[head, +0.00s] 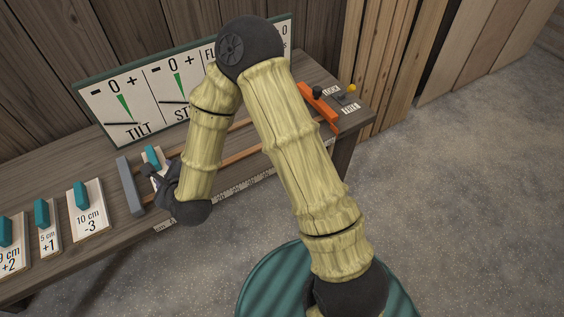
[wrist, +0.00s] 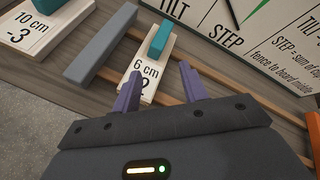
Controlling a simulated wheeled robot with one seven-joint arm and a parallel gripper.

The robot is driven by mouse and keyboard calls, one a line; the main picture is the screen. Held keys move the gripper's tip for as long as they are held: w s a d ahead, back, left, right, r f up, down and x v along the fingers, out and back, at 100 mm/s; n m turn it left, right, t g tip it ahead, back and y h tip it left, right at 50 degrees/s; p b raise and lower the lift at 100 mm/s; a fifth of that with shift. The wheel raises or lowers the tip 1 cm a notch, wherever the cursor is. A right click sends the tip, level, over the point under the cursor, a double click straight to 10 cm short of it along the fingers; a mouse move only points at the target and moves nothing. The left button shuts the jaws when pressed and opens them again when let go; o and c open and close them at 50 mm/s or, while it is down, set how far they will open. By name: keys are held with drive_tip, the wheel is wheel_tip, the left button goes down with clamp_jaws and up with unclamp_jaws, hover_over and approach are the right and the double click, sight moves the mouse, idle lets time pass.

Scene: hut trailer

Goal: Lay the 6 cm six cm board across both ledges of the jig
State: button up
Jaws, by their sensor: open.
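The 6 cm board (wrist: 145,68) is a white-topped plate with a teal grip block (wrist: 160,40). It appears to lie flat across the jig's two wooden ledges (wrist: 205,72), which show on both sides of it. It lies a small gap to the right of the grey fence (wrist: 100,45). My gripper (wrist: 158,72) is open, with its purple fingers apart near the board's lower end, apart from the teal block. In the head view my gripper (head: 162,180) partly covers the board (head: 152,158).
The 10 cm board (head: 87,208), 5 cm board (head: 48,238) and 9 cm board (head: 10,250) lie on the bench left of the fence. A sign panel (head: 110,105) stands along the back. An orange bar (head: 318,103) crosses the jig's right end.

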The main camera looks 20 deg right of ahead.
drive_tip(key=d+r+n+g+h, duration=0.2)
drive_tip(key=d+n+g, duration=0.2)
drive_tip(key=d+n, duration=1.05)
drive_tip(key=s+d+r+n+g+h, duration=0.1)
drive_tip(key=s+d+r+n+g, duration=0.1)
drive_tip(key=s+d+n, duration=0.3)
drive_tip(key=s+d+r+n+g+h, duration=0.1)
drive_tip(key=s+d+n, duration=0.4)
drive_tip(key=d, duration=0.5)
drive_tip(key=shift+s+r+g+h, duration=0.4)
drive_tip(key=shift+s+r+g, duration=0.25)
drive_tip(key=shift+r+g, duration=0.3)
drive_tip(key=shift+a, duration=0.1)
drive_tip(key=shift+c, duration=0.7)
drive_tip(key=shift+w, duration=0.1)
